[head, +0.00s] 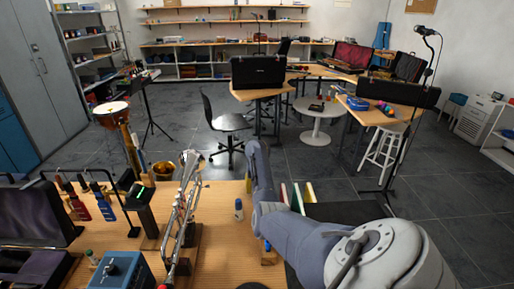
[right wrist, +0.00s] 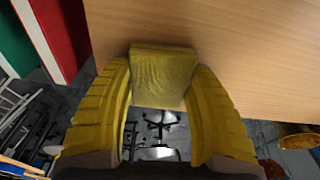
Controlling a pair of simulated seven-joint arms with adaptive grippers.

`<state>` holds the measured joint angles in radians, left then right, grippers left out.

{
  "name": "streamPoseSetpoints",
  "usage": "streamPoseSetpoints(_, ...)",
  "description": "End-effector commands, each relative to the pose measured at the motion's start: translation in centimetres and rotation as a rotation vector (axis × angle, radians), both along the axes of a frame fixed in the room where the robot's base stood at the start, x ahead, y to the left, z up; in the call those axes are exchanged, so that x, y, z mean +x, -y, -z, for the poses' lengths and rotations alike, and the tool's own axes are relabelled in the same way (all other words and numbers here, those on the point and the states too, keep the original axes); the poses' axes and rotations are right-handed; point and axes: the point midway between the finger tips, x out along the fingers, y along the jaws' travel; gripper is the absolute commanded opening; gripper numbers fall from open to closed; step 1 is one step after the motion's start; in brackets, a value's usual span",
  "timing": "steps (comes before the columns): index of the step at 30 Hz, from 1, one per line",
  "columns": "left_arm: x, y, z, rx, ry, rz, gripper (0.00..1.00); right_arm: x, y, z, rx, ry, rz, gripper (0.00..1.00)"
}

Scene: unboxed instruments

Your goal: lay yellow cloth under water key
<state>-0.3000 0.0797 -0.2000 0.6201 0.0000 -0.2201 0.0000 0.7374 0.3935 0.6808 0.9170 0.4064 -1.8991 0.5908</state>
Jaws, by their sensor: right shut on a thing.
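In the right wrist view a small folded yellow cloth (right wrist: 163,75) is held between the two yellow fingers of my right gripper (right wrist: 162,72), near the table edge. I cannot tell whether the cloth touches the tabletop. In the head view a silver trumpet (head: 180,215) rests on a dark-and-wood stand on the table, left of my right arm. Its water key is too small to make out. The right gripper's fingers and the cloth are not clear in the head view, where my arm link covers that spot. My left gripper is not in view.
A small bottle (head: 239,209) stands between trumpet and right arm. Upright colored folders (head: 303,196) stand right of the arm. A screwdriver rack (head: 92,200) and a blue box (head: 121,271) are at the left. Wooden tabletop (head: 217,235) is bare beside the trumpet.

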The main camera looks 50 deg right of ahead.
Motion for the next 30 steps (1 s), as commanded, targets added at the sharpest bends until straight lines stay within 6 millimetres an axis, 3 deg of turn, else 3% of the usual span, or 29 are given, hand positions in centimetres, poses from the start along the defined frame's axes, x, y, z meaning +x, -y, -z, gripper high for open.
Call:
streamPoseSetpoints(19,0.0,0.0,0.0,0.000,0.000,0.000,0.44,-0.1,-0.1,1.3,0.001,-0.001,0.000,0.37)
streamPoseSetpoints(20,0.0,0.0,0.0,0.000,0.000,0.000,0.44,-0.1,-0.1,1.4,0.002,-0.002,0.000,0.61)
streamPoseSetpoints(24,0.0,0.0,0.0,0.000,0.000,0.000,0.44,-0.1,-0.1,1.4,0.003,-0.003,0.000,0.77)
streamPoseSetpoints(30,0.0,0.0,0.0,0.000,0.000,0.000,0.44,-0.1,-0.2,1.5,0.003,-0.005,-0.001,0.78)
